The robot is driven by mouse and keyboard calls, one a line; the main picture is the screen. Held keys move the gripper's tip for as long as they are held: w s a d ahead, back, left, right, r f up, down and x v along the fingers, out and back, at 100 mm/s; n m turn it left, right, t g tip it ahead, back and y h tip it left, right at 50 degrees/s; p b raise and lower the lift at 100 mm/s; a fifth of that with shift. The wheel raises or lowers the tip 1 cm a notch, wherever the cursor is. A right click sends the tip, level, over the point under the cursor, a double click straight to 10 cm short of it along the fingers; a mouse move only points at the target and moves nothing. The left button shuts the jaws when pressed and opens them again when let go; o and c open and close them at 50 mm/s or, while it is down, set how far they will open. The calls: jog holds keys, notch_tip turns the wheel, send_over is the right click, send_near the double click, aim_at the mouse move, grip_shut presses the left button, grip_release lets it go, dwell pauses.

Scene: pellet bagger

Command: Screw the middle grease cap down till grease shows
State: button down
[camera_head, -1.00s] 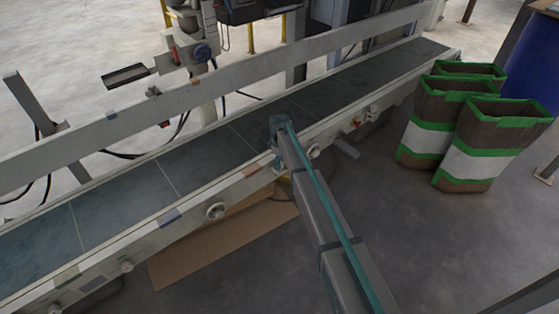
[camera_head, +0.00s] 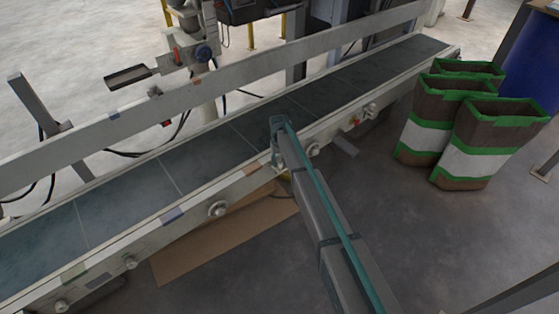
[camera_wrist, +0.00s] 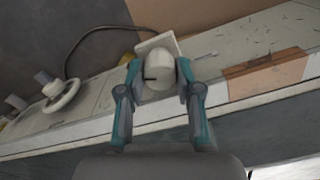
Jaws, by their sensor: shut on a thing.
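A pale rounded cap (camera_wrist: 158,76) with a dark slot mark sits between the two teal-jointed fingers of my gripper (camera_wrist: 159,70) in the wrist view. The fingers are shut on it from both sides, at the conveyor's side rail. A light square plate shows just behind the cap. No grease can be made out around it.
A round knob (camera_head: 217,209) is on the front rail left of my arm, and another (camera_head: 313,150) is close right. The wrist view shows a handwheel (camera_wrist: 62,95) and a brown patch (camera_wrist: 265,75).

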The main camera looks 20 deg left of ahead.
aim_at(280, 162)
jog(key=m, duration=0.5)
jog(key=shift+m+p, duration=0.3)
jog(key=shift+p, duration=0.1)
jog(key=m, duration=0.5)
jog(key=shift+m+p, duration=0.3)
jog(key=shift+m, duration=0.1)
jog(key=c, duration=0.8)
grip_release()
jog(key=shift+o, duration=0.2)
jog(key=shift+r, duration=0.1)
notch_tip(280, 162, up, 12)
